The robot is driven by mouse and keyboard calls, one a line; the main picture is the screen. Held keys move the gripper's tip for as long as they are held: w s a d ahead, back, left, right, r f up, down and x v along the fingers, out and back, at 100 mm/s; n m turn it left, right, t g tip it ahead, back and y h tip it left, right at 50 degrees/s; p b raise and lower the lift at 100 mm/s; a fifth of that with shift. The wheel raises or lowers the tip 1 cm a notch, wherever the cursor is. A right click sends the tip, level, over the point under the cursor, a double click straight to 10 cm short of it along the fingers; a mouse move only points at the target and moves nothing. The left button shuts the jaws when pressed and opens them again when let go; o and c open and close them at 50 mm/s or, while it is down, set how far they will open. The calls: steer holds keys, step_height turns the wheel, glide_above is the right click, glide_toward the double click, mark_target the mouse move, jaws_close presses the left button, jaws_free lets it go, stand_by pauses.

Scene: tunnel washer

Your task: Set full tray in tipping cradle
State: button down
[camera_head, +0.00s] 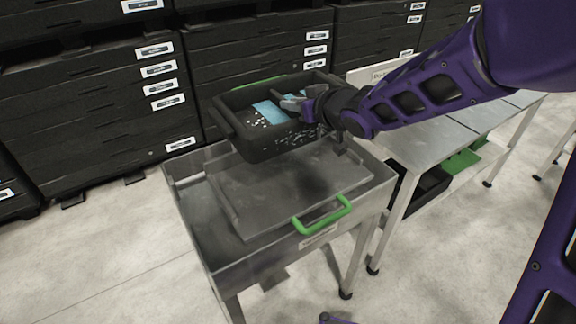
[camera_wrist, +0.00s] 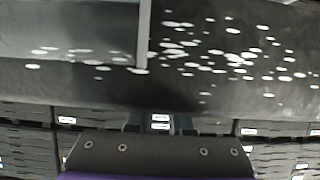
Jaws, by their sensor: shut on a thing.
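The black tray (camera_head: 262,140) is in the upper middle of the head view, with blue pieces (camera_head: 269,113) and small white bits (camera_head: 262,122) inside. My gripper (camera_head: 308,102) is shut on the tray at its right side. The tray's white-speckled dark surface fills the top of the wrist view (camera_wrist: 220,60), with my gripper (camera_wrist: 160,122) at its edge. The metal tipping cradle (camera_head: 215,235) has a green handle (camera_head: 322,216) at its front. The tray is over the cradle's back part; I cannot tell whether it touches it.
Stacked black crates with white labels (camera_head: 255,60) stand behind the cradle. A metal table (camera_head: 425,130) is on the right, with a black bin (camera_head: 425,195) and a green thing (camera_head: 462,161) below it. The floor at left (camera_head: 100,250) is clear.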

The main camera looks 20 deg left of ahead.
step_height(320, 180, down, 16)
steer(key=b, duration=0.4)
steer(key=shift+f, duration=0.15)
steer(key=shift+f, duration=0.15)
steer(key=c, duration=0.8)
jaws_free()
steer(key=shift+s+d+r, duration=0.1)
steer(key=shift+d+r, duration=0.05)
steer(key=shift+r, duration=0.05)
steer(key=p+v, duration=0.1)
steer(key=v, duration=1)
steer(key=shift+s+d+r, duration=0.15)
steer(key=shift+s+d, duration=0.1)
